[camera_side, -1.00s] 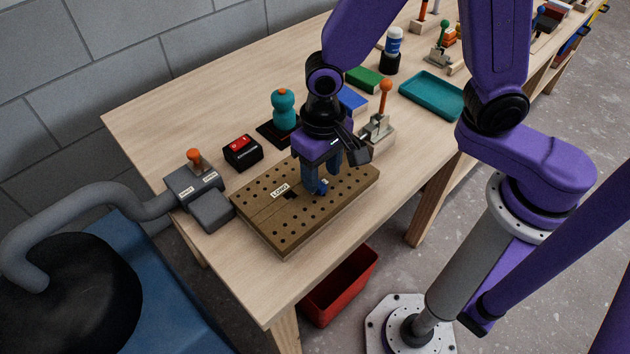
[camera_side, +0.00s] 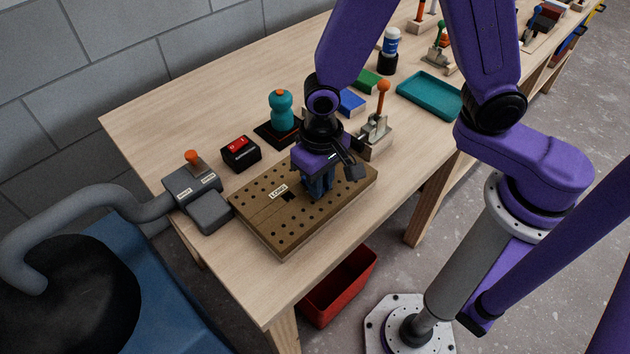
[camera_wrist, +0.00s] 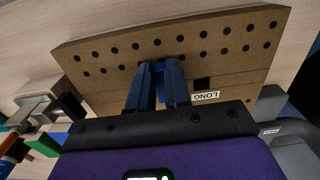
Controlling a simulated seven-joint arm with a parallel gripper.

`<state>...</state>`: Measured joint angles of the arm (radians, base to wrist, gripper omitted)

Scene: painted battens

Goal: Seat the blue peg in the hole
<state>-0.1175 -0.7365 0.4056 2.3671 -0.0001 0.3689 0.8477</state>
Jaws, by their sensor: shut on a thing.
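The brown board (camera_side: 262,222) lies on the bench with rows of round holes, a "LONG" label and one dark square opening (camera_wrist: 203,84) beside the label. My gripper (camera_side: 318,193) is low over the board, its fingers pointing down at the holes right of the label. In the side view the fingers hide the peg.
A toggle clamp with an orange knob (camera_side: 383,86) stands close behind my gripper. A red-and-black switch box (camera_side: 240,152), a teal knobbed piece (camera_side: 281,108) and a blue block (camera_side: 351,102) are behind the board. A teal tray (camera_side: 430,95) lies farther right. The bench front is clear.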

